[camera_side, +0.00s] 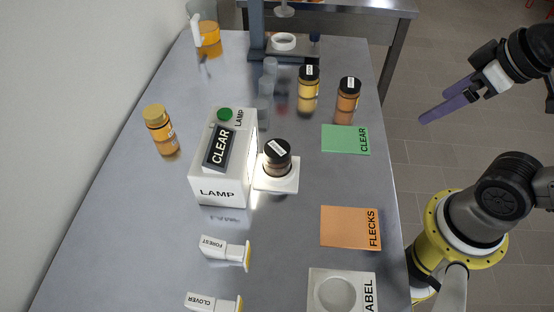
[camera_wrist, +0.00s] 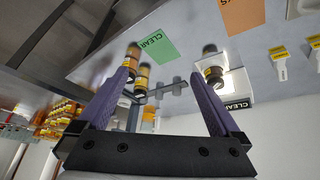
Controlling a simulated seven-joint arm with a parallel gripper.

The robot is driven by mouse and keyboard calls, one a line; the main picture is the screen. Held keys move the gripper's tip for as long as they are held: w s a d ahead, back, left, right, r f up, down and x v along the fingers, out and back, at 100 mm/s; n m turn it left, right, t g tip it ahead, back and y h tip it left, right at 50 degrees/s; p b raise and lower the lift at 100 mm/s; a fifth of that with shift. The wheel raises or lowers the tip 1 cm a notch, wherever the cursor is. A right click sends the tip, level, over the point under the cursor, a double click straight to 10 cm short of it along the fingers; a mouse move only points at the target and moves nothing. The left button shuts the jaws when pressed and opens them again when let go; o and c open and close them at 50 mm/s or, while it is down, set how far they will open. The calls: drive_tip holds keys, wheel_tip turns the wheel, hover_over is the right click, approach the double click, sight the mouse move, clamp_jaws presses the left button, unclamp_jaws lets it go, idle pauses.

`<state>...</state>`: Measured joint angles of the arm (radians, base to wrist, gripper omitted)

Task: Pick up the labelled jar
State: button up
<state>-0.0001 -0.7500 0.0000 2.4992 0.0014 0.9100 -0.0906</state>
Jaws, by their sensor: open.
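Several jars stand on the grey table. A dark-lidded jar with a white lid label (camera_side: 277,158) sits on a white ledge at the lamp box's right; it also shows in the wrist view (camera_wrist: 213,76). Two more black-lidded jars with lid labels, one yellow (camera_side: 308,92) and one amber (camera_side: 347,102), stand at the back right. A yellow-lidded amber jar (camera_side: 160,132) with a side label stands left of the lamp. I cannot tell which one the task means. My gripper (camera_side: 432,106) is open and empty, raised off the table's right side; its purple fingers frame the wrist view (camera_wrist: 160,75).
The white lamp box (camera_side: 207,188) carries a CLEAR sign and green button. A green CLEAR pad (camera_side: 343,140), orange FLECKS pad (camera_side: 345,226) and white round-recessed holder (camera_side: 360,282) line the right side. Two stamps (camera_side: 224,250) lie in front. Glassware and a stand (camera_side: 257,35) are behind.

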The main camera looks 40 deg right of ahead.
drive_tip(key=w+a+r+n, duration=0.1)
drive_tip(key=w+r+n, duration=0.2)
drive_tip(key=r+n, duration=0.15)
drive_tip(key=n+g+y, duration=0.1)
drive_tip(key=n+g, duration=0.5)
drive_tip(key=n, duration=0.7)
hover_over(277, 148)
drive_tip(key=d, duration=0.1)
wheel_tip(277, 148, down, 7)
drive_tip(key=shift+m, duration=0.25)
drive_tip(key=f, duration=0.8)
drive_tip(key=a+f, duration=0.1)
drive_tip(key=f, duration=0.4)
drive_tip(key=shift+f, duration=0.1)
drive_tip(key=c, duration=1.6)
drive_tip(key=shift+r, duration=0.2)
